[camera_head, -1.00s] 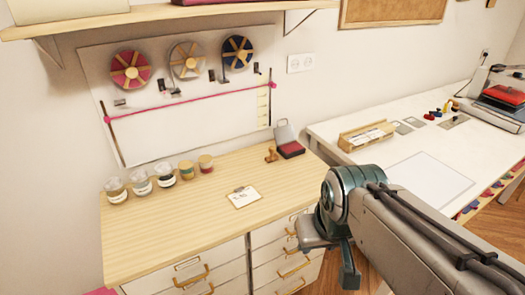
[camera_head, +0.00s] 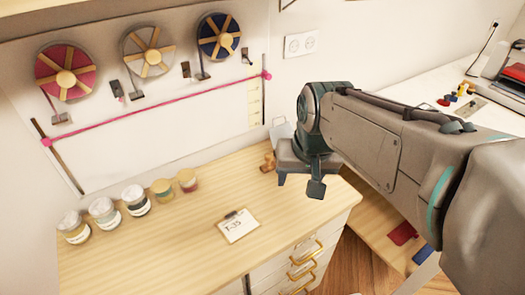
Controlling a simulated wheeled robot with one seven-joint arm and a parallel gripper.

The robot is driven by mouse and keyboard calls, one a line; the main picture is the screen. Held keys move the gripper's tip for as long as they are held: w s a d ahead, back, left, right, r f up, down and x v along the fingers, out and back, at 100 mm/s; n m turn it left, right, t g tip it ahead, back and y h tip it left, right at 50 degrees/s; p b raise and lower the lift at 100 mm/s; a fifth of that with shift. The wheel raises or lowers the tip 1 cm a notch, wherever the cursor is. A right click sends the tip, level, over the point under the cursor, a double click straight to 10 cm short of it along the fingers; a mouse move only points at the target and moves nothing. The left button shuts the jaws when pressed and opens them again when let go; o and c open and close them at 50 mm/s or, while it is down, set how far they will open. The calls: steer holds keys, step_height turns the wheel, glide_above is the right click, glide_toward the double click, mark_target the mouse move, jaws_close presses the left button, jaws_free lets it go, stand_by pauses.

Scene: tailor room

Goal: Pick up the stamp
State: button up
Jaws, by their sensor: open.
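The small brown wooden stamp (camera_head: 268,162) stands near the back right of the wooden cabinet top, left of my gripper. My gripper (camera_head: 299,182) is open and points down over the right part of the cabinet top. It looks empty, and its fingers appear apart from the stamp. An ink pad stands just right of the stamp; only its raised grey lid (camera_head: 281,133) shows, and my gripper hides the rest.
A clipboard (camera_head: 238,226) lies on the wooden cabinet top (camera_head: 170,245). Several jars (camera_head: 136,200) stand along its back left. A pegboard-like white panel with ribbon reels (camera_head: 147,52) is on the wall behind. A white table (camera_head: 420,82) stands at the right.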

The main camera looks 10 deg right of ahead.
steer(key=w+m+b, duration=0.1)
steer(key=w+m, duration=0.2)
steer(key=w, duration=0.6)
steer(key=m+g+b, duration=0.3)
steer(key=m+b, duration=0.2)
steer(key=m, duration=0.4)
glide_toward(269, 154)
step_height(269, 154, down, 13)
steer(key=shift+a+r+p, duration=0.2)
steer(key=shift+p, duration=0.8)
steer(key=shift+c, duration=0.3)
steer(key=c, duration=1)
